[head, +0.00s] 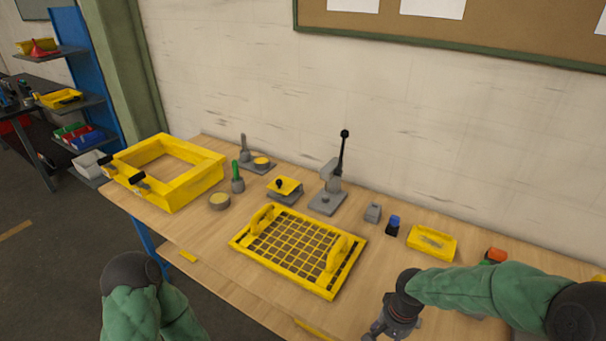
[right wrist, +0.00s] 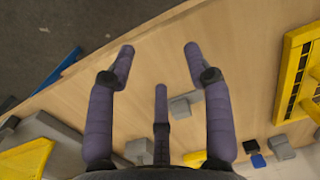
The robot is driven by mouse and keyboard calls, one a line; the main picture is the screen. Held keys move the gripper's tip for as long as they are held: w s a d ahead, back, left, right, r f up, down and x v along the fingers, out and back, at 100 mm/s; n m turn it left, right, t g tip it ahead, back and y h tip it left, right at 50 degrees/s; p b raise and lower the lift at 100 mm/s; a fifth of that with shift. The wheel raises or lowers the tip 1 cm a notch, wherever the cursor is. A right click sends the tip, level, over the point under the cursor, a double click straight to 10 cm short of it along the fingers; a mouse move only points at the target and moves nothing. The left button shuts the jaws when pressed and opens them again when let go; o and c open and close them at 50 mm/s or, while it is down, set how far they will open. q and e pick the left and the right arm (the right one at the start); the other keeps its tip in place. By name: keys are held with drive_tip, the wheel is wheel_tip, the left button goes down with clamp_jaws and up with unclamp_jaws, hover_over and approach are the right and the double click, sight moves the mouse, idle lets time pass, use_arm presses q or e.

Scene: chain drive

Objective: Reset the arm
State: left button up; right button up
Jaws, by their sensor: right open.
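My right gripper (head: 380,330) hangs over the front of the wooden table (head: 210,240) at the bottom of the head view. In the right wrist view my right gripper (right wrist: 160,58) has its purple fingers spread wide, with nothing between them. A grey block (right wrist: 185,104) lies on the table behind the middle finger in that view. My left arm shows at the bottom left of the head view, but its gripper is out of the frame. A grey press (head: 328,197) with an upright black lever (head: 341,150) stands near the wall.
A yellow grid tray (head: 300,250) with two handles lies mid-table, left of my right gripper. A yellow frame (head: 170,172) stands at the left end.

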drive_tip(key=s+a+f+n+y, duration=0.1)
drive_tip(key=s+a+f, duration=0.4)
drive_tip(key=f, duration=0.5)
drive_tip(key=s+a+f+n+y, duration=0.1)
drive_tip(key=s+a+f+y, duration=0.1)
drive_tip(key=s+a+f, duration=0.4)
wheel_tip(320, 180, down, 4)
drive_tip(key=shift+s+a+f+n+t, duration=0.15)
drive_tip(key=shift+a+f+n+t, duration=0.1)
drive_tip(key=shift+n+t, duration=0.05)
